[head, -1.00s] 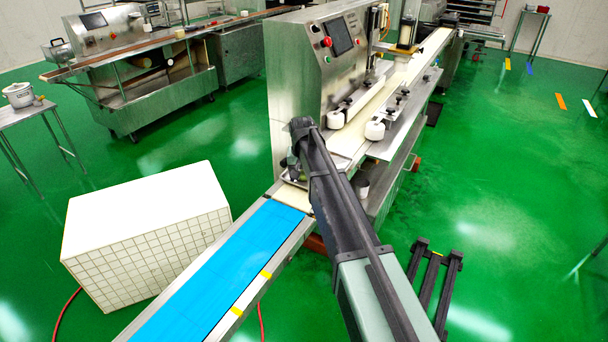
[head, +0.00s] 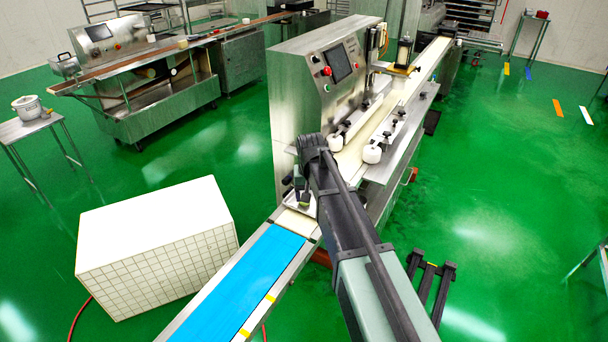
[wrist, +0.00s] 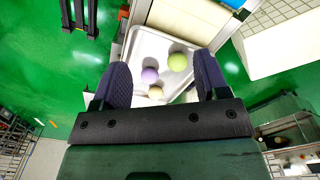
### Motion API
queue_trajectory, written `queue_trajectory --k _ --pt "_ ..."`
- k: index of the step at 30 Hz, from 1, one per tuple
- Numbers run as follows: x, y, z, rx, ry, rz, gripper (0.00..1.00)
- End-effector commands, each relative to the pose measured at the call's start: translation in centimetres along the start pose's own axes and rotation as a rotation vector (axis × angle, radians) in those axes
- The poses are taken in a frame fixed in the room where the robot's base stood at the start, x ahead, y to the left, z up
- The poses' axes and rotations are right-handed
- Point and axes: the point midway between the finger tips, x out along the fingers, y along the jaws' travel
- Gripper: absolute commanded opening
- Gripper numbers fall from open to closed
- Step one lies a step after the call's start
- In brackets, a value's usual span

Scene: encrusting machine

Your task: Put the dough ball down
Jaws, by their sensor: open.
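My gripper (wrist: 161,60) is open in the wrist view, with its two dark fingers wide apart over a white tray (wrist: 147,43). A green ball (wrist: 177,62), a purple ball (wrist: 150,75) and a cream ball (wrist: 155,92) are in the tray, between the fingers as seen from above. Neither finger visibly holds a ball. I cannot tell which ball is the task's dough ball. In the head view my gripper (head: 302,188) is small, at the near end of the machine, and my arm partly hides the tray area.
The encrusting machine (head: 290,110) stands just beyond my gripper. A blue conveyor belt (head: 240,290) runs toward the camera. A white tiled block (head: 155,245) stands left of the belt.

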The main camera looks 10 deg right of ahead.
Motion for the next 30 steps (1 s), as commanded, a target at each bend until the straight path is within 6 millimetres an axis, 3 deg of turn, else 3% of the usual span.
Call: queue_trajectory --k 1,3,6,8,30 --pt "-0.2 1.3 6.9 -0.029 -0.009 -0.004 0.68" --pt "-0.5 2.4 13.6 -0.077 -0.021 -0.011 0.68" --pt "-0.7 3.6 20.3 -0.132 -0.033 -0.019 0.68" --pt "-0.8 3.9 22.2 -0.151 -0.038 -0.022 0.68" --pt "-0.8 3.9 22.4 -0.161 -0.040 -0.023 0.68"
